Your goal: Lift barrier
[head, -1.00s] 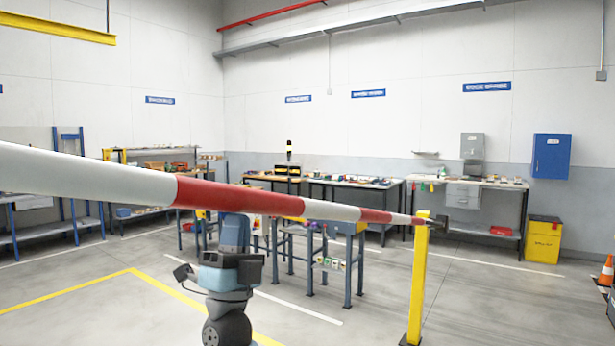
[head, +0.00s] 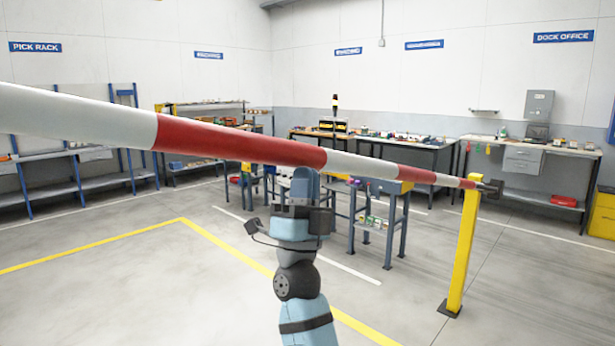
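The red and white striped barrier arm (head: 240,146) crosses the view from the left edge, sloping down in the picture to the right. Its thin far end meets the top of a yellow post (head: 462,245). My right gripper (head: 303,188) is at the end of my blue and grey arm, which rises from the bottom middle. It is just under or behind the red section of the barrier in the picture. Its fingers are hidden, so I cannot tell whether it touches the barrier or is open or shut. My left gripper is not in view.
Workbenches with small items (head: 375,137) line the back wall, and a blue-legged table (head: 388,215) stands behind the barrier. A yellow bin (head: 603,214) is at the right edge. The grey floor in front is clear, with yellow and white lines.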

